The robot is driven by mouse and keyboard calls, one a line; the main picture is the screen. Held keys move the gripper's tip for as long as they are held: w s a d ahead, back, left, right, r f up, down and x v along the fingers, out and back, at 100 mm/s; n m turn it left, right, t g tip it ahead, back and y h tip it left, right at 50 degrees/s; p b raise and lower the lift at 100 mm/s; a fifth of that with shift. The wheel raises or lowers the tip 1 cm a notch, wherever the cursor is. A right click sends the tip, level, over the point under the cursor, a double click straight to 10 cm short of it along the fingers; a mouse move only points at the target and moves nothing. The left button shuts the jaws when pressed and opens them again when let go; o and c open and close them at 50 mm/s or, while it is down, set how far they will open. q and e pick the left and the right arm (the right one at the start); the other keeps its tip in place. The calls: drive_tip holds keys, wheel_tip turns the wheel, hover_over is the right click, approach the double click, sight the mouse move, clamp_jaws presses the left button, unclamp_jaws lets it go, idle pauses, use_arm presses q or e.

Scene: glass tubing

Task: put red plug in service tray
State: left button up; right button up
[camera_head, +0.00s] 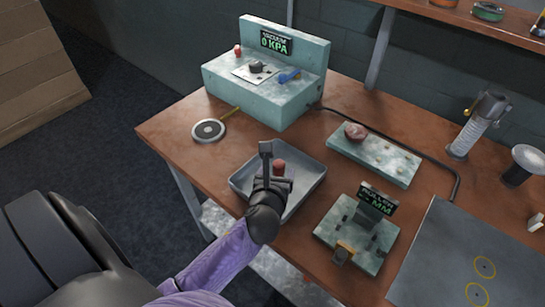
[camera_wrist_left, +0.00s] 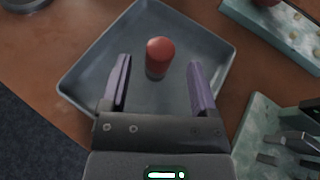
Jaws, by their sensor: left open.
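The red plug (camera_head: 279,167) stands upright in the grey service tray (camera_head: 306,189), partly behind my left gripper in the head view. In the left wrist view the red plug (camera_wrist_left: 160,58) stands near the middle of the tray (camera_wrist_left: 203,36), with a rounded red top. My left gripper (camera_wrist_left: 159,80) is open over the tray, its two fingers apart on either side of the plug and not touching it. It also shows in the head view (camera_head: 268,155). My right gripper is not in view.
A teal vacuum unit (camera_head: 250,95) stands behind the tray, and a round disc (camera_head: 208,130) lies to its left. A pale block (camera_head: 385,160) carries a reddish lump (camera_head: 355,131). A roller gauge (camera_head: 340,228) stands right of the tray.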

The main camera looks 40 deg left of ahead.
use_arm(q)
drive_tip(key=p+v, duration=0.1)
drive_tip(key=v, duration=0.7)
drive_tip(key=shift+p, duration=0.3)
